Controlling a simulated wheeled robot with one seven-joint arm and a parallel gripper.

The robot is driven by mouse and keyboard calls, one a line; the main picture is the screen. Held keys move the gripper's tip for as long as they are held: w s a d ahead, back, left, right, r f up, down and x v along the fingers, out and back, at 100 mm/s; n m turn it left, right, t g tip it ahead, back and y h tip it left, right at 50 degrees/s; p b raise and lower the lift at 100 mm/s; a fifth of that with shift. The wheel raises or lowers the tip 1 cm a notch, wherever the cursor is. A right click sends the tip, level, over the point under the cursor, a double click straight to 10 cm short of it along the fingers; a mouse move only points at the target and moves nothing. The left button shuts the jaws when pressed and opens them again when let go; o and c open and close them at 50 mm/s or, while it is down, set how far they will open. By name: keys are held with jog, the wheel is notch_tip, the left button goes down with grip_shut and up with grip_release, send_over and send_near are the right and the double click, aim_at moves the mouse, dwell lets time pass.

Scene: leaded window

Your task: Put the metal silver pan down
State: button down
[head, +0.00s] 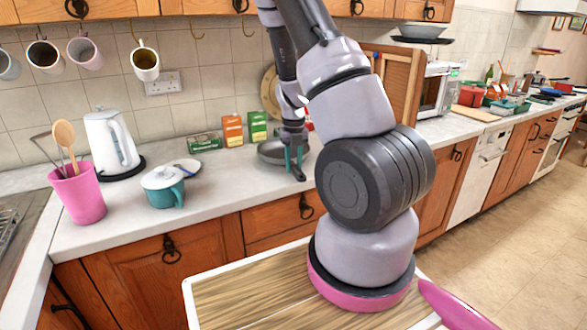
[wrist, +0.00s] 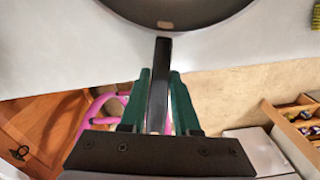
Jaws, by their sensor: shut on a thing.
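The metal silver pan (head: 273,152) is at the countertop (head: 232,180), below the tiled wall and left of my arm. Its dark handle (wrist: 160,75) points toward the front edge of the counter. My gripper (head: 294,160) is shut on the handle, with a green finger on each side of it in the wrist view (wrist: 160,95). Part of the pan's bowl (wrist: 185,12) shows at the top of the wrist view, over the pale counter. I cannot tell whether the pan's base touches the counter.
Small boxes, one orange (head: 232,130) and one green (head: 257,126), stand behind the pan. A teal lidded pot (head: 163,190), a white kettle (head: 112,143) and a pink utensil cup (head: 78,192) stand to the left. A microwave (head: 437,90) is at the right. Counter between pot and pan is clear.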

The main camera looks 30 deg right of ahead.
jog(key=shift+f, duration=0.65)
jog(key=c, duration=0.6)
grip_release()
jog(key=shift+c, duration=0.2)
